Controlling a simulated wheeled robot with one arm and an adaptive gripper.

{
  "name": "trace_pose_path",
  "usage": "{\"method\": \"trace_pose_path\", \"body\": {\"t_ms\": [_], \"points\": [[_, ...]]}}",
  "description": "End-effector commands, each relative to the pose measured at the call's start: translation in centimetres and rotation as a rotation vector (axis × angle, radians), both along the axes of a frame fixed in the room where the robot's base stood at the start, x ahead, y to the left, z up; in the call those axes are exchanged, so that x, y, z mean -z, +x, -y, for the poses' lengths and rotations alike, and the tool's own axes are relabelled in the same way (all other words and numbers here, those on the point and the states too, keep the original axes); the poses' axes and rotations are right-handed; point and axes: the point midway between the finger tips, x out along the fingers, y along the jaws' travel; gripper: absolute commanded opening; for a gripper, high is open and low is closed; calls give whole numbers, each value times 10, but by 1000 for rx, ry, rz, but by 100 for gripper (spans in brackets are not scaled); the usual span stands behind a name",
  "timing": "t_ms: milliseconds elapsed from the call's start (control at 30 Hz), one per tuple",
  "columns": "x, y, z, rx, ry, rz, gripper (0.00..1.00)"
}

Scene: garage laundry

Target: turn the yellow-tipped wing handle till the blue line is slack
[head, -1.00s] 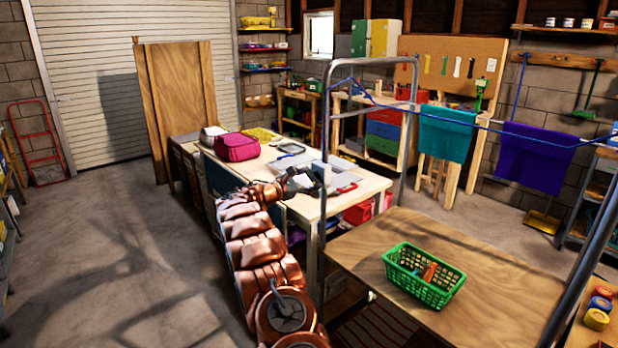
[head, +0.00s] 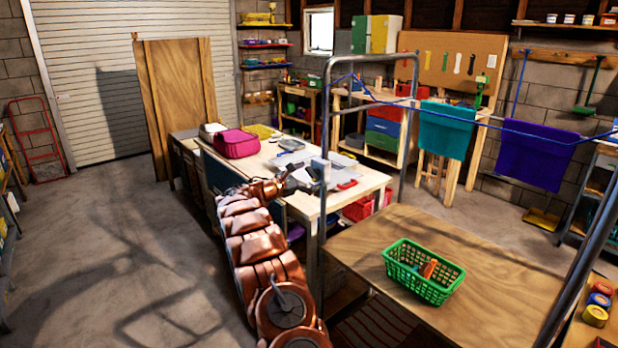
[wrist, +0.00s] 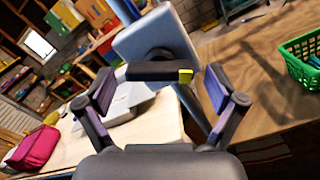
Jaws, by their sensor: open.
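The wing handle (wrist: 155,71), a dark bar with a yellow tip at its right end, lies nearly level in the wrist view. It sits on the front of a pale blue-grey box (wrist: 152,36) on a metal post. The box also shows in the head view (head: 320,170); the handle is too small to make out there. My gripper (wrist: 160,86) is open, with one finger beyond each end of the handle; contact is not clear. It also shows in the head view (head: 304,180). The blue line (head: 495,127) runs from the metal frame to the right, dipping under two cloths.
A teal cloth (head: 446,130) and a purple cloth (head: 533,157) hang on the line. A green basket (head: 425,287) stands on the wooden table (head: 350,240). A pink bag (head: 236,144) lies on the workbench behind my gripper. The floor at left is clear.

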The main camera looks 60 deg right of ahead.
Motion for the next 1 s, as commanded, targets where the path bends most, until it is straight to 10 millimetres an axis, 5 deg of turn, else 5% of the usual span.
{"method": "trace_pose_path", "body": {"t_ms": [267, 700, 1000], "points": [[-1, 6, -19, -2, 0, 0, 94], [-1, 27, -95, -2, -1, 1, 94], [0, 32, -115, 0, 0, 0, 94]]}}
